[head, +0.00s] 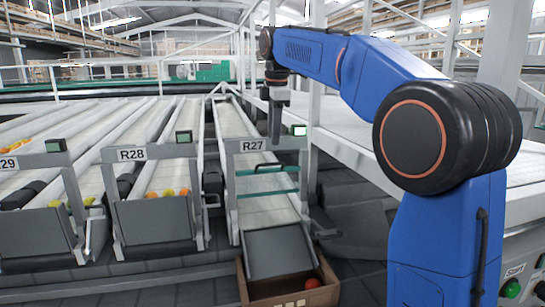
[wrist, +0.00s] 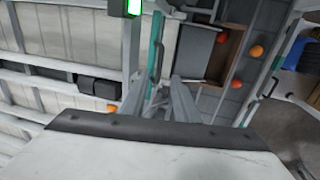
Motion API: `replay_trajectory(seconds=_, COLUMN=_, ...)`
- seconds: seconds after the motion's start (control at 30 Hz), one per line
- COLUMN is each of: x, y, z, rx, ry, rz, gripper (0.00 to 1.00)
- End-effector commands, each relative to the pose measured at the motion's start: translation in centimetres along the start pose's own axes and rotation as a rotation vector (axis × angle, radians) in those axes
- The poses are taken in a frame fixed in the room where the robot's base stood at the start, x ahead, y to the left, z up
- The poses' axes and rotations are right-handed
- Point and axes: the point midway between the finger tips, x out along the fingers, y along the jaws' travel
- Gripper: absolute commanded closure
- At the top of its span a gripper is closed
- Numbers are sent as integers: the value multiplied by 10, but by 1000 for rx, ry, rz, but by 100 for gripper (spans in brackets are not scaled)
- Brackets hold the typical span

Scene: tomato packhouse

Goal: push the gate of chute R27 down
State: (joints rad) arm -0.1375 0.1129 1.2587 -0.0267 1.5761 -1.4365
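Chute R27 (head: 252,145) is a sloping white channel in the middle of the head view. Its gate (head: 264,193) is a clear panel with green edges standing across the channel, with a dark handle (head: 270,168) near its top. The gate looks raised. My gripper (head: 275,138) hangs pointing down above the gate, close to the R27 label bar; I cannot tell whether it touches anything. In the wrist view a teal gate edge (wrist: 155,40) with a dark handle runs just beyond the grey fingers (wrist: 165,88). Their exact gap is unclear.
A cardboard box (head: 243,287) stands below the grey chute lip (head: 280,250), with a red tomato (head: 313,283) in it. Chute R28 (head: 132,154) is to the left, holding several tomatoes. A small display (head: 299,130) sits on R27's right post. A white conveyor lies right.

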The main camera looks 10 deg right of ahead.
Motion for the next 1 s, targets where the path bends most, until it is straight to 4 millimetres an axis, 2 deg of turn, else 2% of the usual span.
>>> replay_trajectory(seconds=0.3, x=55, y=0, z=0, rx=0, ry=0, rz=-1, gripper=72)
replay_trajectory(seconds=0.5, x=76, y=0, z=0, rx=1, ry=0, rz=-1, gripper=72)
replay_trajectory(seconds=0.67, x=84, y=0, z=0, rx=1, ry=0, rz=0, gripper=72)
replay_trajectory(seconds=0.93, x=84, y=0, z=0, rx=1, ry=0, rz=1, gripper=72)
replay_trajectory(seconds=1.0, x=84, y=0, z=0, rx=0, ry=0, rz=1, gripper=89)
